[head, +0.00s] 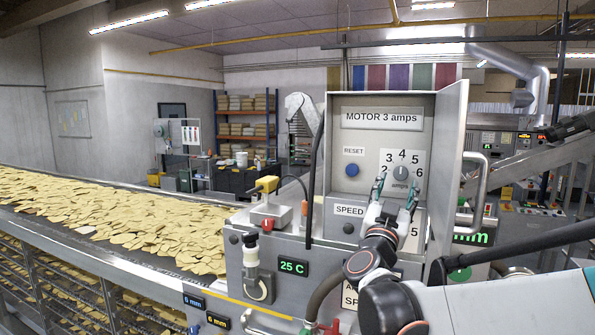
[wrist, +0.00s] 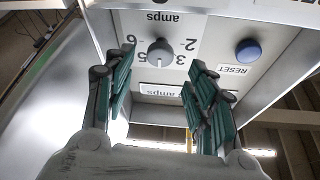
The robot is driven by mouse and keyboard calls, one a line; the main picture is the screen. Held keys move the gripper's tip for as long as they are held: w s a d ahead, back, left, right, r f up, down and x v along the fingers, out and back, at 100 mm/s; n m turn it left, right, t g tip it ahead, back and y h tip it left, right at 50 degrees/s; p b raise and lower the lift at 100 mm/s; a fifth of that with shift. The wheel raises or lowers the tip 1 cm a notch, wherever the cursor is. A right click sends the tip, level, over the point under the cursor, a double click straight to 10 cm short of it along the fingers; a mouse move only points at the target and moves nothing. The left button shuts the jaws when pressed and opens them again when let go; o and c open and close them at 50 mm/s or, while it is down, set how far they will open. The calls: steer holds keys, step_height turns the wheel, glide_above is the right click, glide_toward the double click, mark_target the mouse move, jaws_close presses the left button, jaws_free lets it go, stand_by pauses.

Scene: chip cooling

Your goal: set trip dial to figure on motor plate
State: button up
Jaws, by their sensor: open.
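The motor plate (head: 382,118) at the top of the open grey control box reads "MOTOR 3 amps". Part of it shows upside down in the wrist view (wrist: 160,91). Below it is the round grey trip dial (head: 401,172), with a scale from 2 to 6 around it. In the wrist view the dial (wrist: 160,53) has a light mark that seems to point towards the 4, but it is small. My gripper (head: 396,188) is open, just in front of and below the dial. In the wrist view its green-padded fingers (wrist: 162,62) stand either side of the dial, apparently not touching it.
A blue RESET button (head: 352,170) sits left of the dial. The SPEED panel (head: 349,210) is below, partly hidden by my arm. The box's open door (head: 452,140) stands at the right. A conveyor of chips (head: 120,215) runs along the left.

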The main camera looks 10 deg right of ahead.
mark_target(400, 174)
steer(key=p+x, duration=0.1)
steer(key=x, duration=0.4)
steer(key=shift+w+d+r, duration=0.15)
steer(key=shift+w+d, duration=0.05)
steer(key=shift+c, duration=0.6)
steer(key=c, duration=0.9)
